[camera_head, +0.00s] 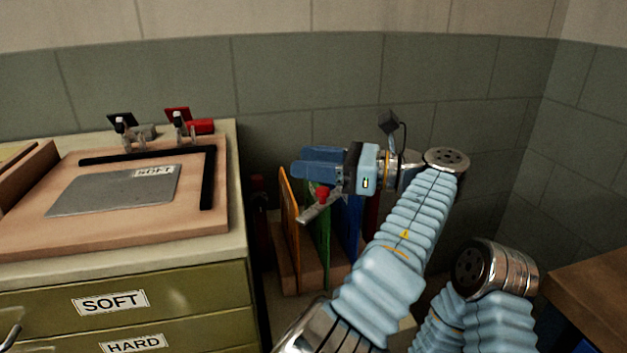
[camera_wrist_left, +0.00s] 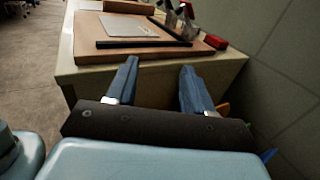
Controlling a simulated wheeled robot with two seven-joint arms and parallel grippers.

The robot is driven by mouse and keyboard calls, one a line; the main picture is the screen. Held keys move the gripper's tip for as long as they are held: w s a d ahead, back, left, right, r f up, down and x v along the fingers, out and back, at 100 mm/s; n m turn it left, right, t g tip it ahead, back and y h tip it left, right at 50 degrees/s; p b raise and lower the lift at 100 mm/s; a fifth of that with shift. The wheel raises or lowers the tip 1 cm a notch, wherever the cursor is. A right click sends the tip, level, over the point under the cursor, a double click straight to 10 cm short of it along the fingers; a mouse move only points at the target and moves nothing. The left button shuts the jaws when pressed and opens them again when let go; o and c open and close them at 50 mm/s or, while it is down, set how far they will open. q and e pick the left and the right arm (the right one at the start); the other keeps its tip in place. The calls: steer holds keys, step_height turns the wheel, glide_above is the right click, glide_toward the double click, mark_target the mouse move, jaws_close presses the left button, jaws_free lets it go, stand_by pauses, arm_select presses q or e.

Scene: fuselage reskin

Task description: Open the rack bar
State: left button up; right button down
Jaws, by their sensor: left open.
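The rack (camera_head: 285,268) stands on the floor side right of the cabinet, holding upright orange (camera_head: 290,215), green (camera_head: 322,240) and blue (camera_head: 351,228) panels. A grey metal bar piece (camera_head: 318,208) with a red knob (camera_head: 322,193) shows at the top of the rack, tilted; I take it to be part of the rack bar, and the rest is hidden behind my gripper and arm. My left gripper (camera_head: 299,165) is above the rack, pointing left, just over the red knob. Its blue fingers are apart and empty in the left wrist view (camera_wrist_left: 160,68). My right gripper is not seen.
A drawer cabinet (camera_head: 170,290) labelled SOFT and HARD stands left. On it lie a wooden board (camera_head: 120,225), a grey sheet (camera_head: 115,190), a black angle strip (camera_head: 208,178) and clamps (camera_head: 180,125). A tiled wall (camera_head: 310,75) closes the back; a brown table (camera_head: 590,290) is right.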

arm_select(q)
steer(key=s+r+b, duration=0.1)
steer(key=s+r, duration=0.4)
steer(key=s, duration=0.5)
steer(key=shift+s+a+r, duration=0.15)
steer(key=shift+a+r, duration=0.15)
steer(key=shift+a, duration=0.1)
